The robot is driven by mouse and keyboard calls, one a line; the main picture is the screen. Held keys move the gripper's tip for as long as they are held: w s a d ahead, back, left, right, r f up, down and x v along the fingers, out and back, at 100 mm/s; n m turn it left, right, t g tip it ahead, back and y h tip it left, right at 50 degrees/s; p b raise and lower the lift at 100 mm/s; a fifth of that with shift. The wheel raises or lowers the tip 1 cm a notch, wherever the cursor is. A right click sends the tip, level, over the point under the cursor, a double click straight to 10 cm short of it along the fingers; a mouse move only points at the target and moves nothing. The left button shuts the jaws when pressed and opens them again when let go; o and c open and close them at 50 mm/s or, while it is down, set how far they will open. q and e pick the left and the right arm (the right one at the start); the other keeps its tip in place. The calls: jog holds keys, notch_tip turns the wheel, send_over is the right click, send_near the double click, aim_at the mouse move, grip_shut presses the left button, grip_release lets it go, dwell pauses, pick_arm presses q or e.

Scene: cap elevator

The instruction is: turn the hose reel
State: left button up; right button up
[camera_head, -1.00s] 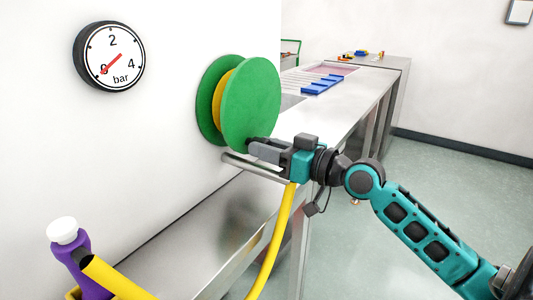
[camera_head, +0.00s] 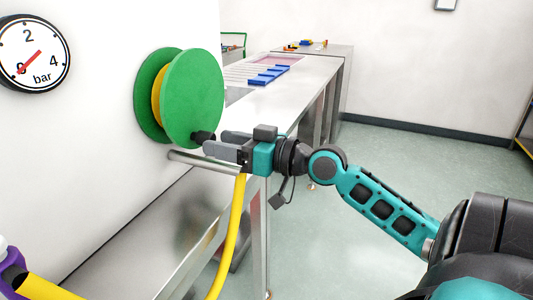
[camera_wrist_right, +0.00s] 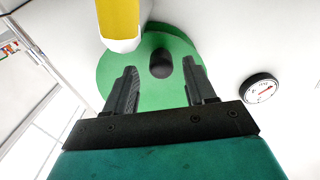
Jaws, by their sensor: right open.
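The hose reel (camera_head: 190,95) has two green discs with a yellow hose (camera_head: 155,95) wound between them, and sits against the white wall. A black handle knob (camera_head: 203,138) sticks out from the lower part of its front disc. My right gripper (camera_head: 212,143) is open at the knob in the head view. In the right wrist view, the knob (camera_wrist_right: 160,64) shows between and just beyond the open fingertips (camera_wrist_right: 162,80), with the green disc (camera_wrist_right: 120,72) behind it. I cannot tell if a finger touches it. My left gripper is not in view.
A yellow hose (camera_head: 230,240) hangs below my right gripper. A metal bar (camera_head: 190,158) juts out under the reel. A pressure gauge (camera_head: 35,55) is on the wall at left. A steel counter (camera_head: 260,98) with blue parts runs behind. A purple fitting (camera_head: 10,275) stands at lower left.

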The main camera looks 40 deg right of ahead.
pick_arm(q)
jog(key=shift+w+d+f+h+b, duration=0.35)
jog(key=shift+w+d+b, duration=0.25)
jog(key=shift+b, duration=0.9)
pick_arm(e)
jog(key=v, duration=1)
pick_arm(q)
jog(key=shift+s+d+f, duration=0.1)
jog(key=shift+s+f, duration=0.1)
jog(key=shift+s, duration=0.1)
